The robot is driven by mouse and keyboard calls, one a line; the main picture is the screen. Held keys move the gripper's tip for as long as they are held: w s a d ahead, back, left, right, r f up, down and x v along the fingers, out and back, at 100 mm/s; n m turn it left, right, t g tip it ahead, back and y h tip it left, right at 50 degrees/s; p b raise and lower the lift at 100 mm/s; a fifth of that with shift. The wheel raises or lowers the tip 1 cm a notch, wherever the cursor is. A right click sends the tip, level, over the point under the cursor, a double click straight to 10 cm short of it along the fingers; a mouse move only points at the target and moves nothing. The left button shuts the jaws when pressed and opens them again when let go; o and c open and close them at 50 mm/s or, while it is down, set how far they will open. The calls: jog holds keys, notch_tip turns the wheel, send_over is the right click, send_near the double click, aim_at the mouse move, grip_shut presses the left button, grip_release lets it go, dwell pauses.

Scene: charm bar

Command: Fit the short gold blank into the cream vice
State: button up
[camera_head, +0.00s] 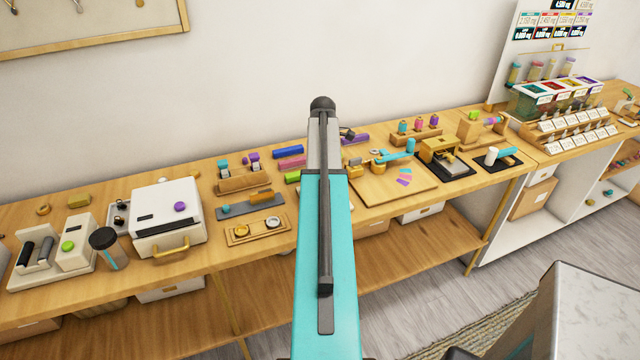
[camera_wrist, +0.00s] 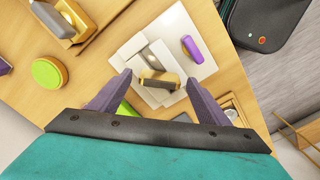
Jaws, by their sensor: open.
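In the wrist view, a cream, stepped body with a purple handle, which looks like the cream vice (camera_wrist: 133,47), lies on the wooden bench. A small gold block with a dark part, perhaps the short gold blank (camera_wrist: 165,77), sits at the vice's middle; I cannot tell whether it is seated or only above it. My gripper (camera_wrist: 158,78) is open, its two grey fingers to either side of the block with gaps. In the head view my arm hides the gripper's tips and the vice.
In the wrist view, a green round button (camera_wrist: 48,73) and a wooden holder (camera_wrist: 88,30) lie left. A dark box (camera_wrist: 264,22) is top right. In the head view, a white press (camera_head: 166,222) and wooden board (camera_head: 395,190) flank my arm on the crowded bench.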

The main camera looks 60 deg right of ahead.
jog(key=c, duration=1.3)
jog(key=shift+r, duration=0.15)
jog(key=shift+r+b, duration=0.75)
jog(key=shift+r, duration=0.7)
jog(key=shift+s+a+r, duration=0.15)
jog(key=shift+s+a, duration=0.05)
jog(key=s+a+b, duration=0.1)
jog(key=s+a, duration=0.2)
jog(key=s+a+r+b, duration=0.1)
jog(key=s+a, duration=0.3)
jog(key=s+a+b, duration=0.2)
jog(key=s+a, duration=0.1)
jog(key=s, duration=0.1)
jog(key=shift+a+r, duration=0.3)
jog(key=shift+a, duration=0.1)
jog(key=shift+w, duration=0.1)
